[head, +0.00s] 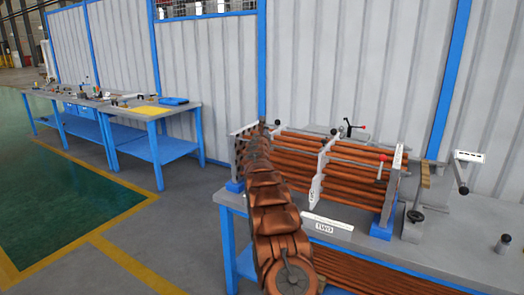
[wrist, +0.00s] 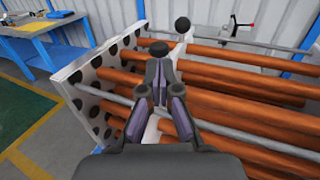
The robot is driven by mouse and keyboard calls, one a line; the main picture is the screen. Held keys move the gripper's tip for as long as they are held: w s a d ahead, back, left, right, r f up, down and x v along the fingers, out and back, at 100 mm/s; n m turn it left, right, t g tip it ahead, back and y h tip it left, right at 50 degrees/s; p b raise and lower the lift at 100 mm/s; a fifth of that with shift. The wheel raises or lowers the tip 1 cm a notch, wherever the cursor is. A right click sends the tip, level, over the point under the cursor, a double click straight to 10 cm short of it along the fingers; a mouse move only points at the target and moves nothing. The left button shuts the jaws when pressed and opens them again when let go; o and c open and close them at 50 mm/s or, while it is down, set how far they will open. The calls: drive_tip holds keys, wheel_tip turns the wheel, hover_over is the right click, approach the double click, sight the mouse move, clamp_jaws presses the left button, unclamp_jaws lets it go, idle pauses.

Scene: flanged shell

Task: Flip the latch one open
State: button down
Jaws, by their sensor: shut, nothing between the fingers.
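A rack of copper-coloured tubes (head: 290,160) stands on the right workbench. In the wrist view, a pale lever (wrist: 178,48) with a black ball knob (wrist: 182,25) rises just beyond my fingertips, and my fingers hide part of it. Which lever is latch one, I cannot tell from its marking. My gripper (wrist: 160,62) is shut and empty, over the tubes near the perforated end plate (wrist: 92,95). Whether it touches the lever is unclear. In the head view, my arm covers the left end of the rack, and a black knob (head: 277,123) shows just right of the arm's tip.
A red-handled lever (head: 382,160) stands at the rack's right end. A white sign (head: 327,228) lies on the bench's front. A clamp-like fixture (head: 413,215) and a white-labelled post (head: 463,175) stand further right. Another blue workbench (head: 150,113) is at the back left, with open floor before it.

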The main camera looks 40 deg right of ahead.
drive_tip(key=b+v, duration=0.9)
drive_tip(key=v, duration=0.2)
idle(0.6)
drive_tip(key=shift+r, duration=0.15)
idle(0.6)
